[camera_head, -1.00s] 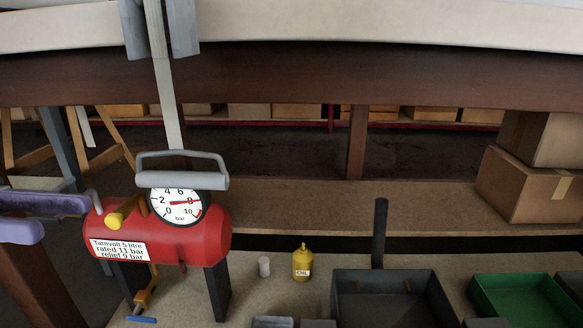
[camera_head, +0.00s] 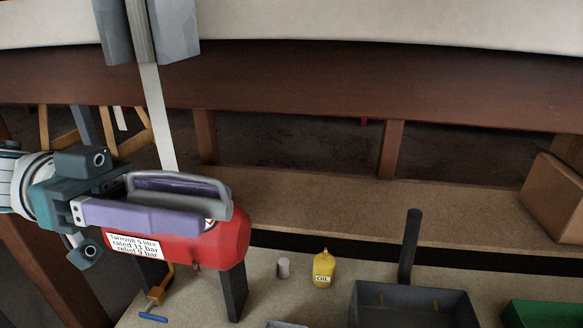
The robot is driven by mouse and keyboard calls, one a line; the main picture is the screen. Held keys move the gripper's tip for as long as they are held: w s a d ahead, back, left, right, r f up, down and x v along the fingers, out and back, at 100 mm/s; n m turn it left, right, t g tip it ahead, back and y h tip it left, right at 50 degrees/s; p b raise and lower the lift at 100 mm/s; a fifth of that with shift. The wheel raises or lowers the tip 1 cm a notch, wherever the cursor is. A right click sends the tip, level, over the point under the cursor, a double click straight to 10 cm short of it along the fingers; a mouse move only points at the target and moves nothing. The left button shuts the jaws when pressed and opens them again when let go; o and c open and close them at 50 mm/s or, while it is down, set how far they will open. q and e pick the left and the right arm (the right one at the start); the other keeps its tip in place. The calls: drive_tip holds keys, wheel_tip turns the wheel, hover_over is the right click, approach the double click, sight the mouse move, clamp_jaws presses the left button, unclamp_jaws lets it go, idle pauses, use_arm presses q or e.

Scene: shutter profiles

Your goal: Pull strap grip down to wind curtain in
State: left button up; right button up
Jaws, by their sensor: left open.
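The grey strap grip (camera_head: 222,190) is a looped handle hanging at the lower end of a pale flat strap (camera_head: 158,115). The strap runs up into a grey guide (camera_head: 178,35) at the top left. My left gripper (camera_head: 212,202) comes in from the left with its two purple fingers apart. One finger lies in front of the grip and the other shows through its loop. The fingers hide part of the grip, and I cannot tell whether they touch it. The curtain is not clearly seen. My right gripper is out of view.
A red air tank (camera_head: 225,243) with a label stands just below and behind the grip. A small grey cylinder (camera_head: 283,267), yellow oil bottle (camera_head: 324,270), dark bin (camera_head: 362,300) and green tray (camera_head: 535,314) sit on the bench to the right. A cardboard box (camera_head: 552,195) is at far right.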

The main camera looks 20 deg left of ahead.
use_arm(q)
drive_tip(key=shift+d, duration=0.3)
clamp_jaws()
idle(1.2)
drive_tip(key=shift+f, duration=0.1)
